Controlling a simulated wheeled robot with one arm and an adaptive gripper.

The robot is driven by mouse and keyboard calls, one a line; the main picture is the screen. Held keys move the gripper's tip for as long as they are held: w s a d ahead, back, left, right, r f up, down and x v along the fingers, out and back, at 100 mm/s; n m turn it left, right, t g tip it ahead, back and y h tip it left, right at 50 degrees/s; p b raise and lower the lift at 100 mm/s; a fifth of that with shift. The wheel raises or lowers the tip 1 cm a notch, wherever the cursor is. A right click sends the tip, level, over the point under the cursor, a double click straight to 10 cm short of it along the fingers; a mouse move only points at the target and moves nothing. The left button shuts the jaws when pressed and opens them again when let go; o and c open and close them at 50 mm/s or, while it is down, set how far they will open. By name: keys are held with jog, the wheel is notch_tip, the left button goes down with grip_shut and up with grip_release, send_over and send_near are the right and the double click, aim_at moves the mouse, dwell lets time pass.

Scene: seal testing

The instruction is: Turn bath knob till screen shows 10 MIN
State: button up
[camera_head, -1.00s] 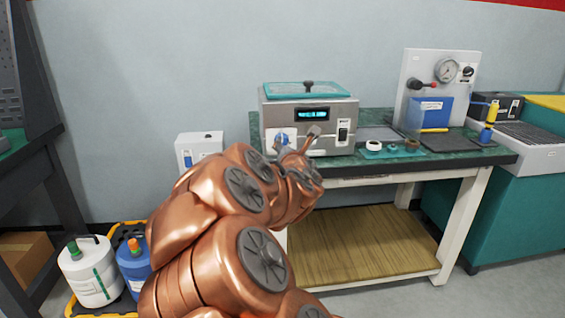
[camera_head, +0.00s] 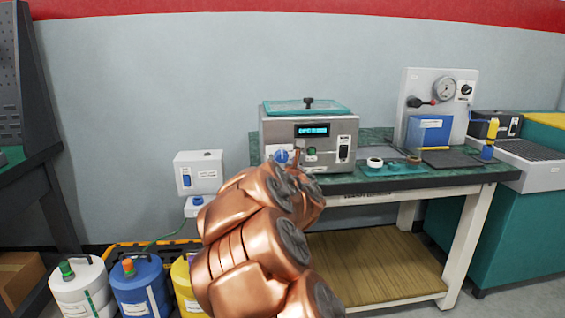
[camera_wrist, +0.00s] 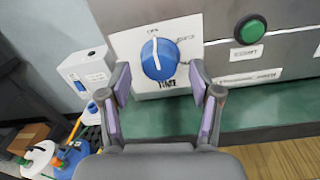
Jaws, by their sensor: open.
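The bath (camera_head: 335,140) is a grey box with a teal lid on the bench. Its lit screen (camera_head: 312,129) shows small blue characters that I cannot read surely. The blue knob (camera_head: 281,156) is at the lower left of the front panel. In the wrist view the knob (camera_wrist: 151,66) has a white pointer line directed nearly straight up, toward a small label, with "TIME" printed below. My gripper (camera_wrist: 159,78) is open, one finger either side of the knob's lower part in the picture, with no contact visible. In the head view my arm mostly hides the gripper.
A green button (camera_wrist: 251,29) sits right of the knob. A white wall box (camera_head: 198,172) stands left of the bath. Tape rolls (camera_head: 375,162) and a gauge panel (camera_head: 413,100) are on the bench at right. Several jugs (camera_head: 140,290) stand on the floor at left.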

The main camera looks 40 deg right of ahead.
jog(key=shift+w+d+r, duration=0.1)
jog(key=shift+w+d, duration=0.3)
jog(key=shift+w, duration=0.2)
jog(key=shift+c, duration=0.3)
jog(key=c, duration=1.1)
jog(key=shift+o, duration=0.2)
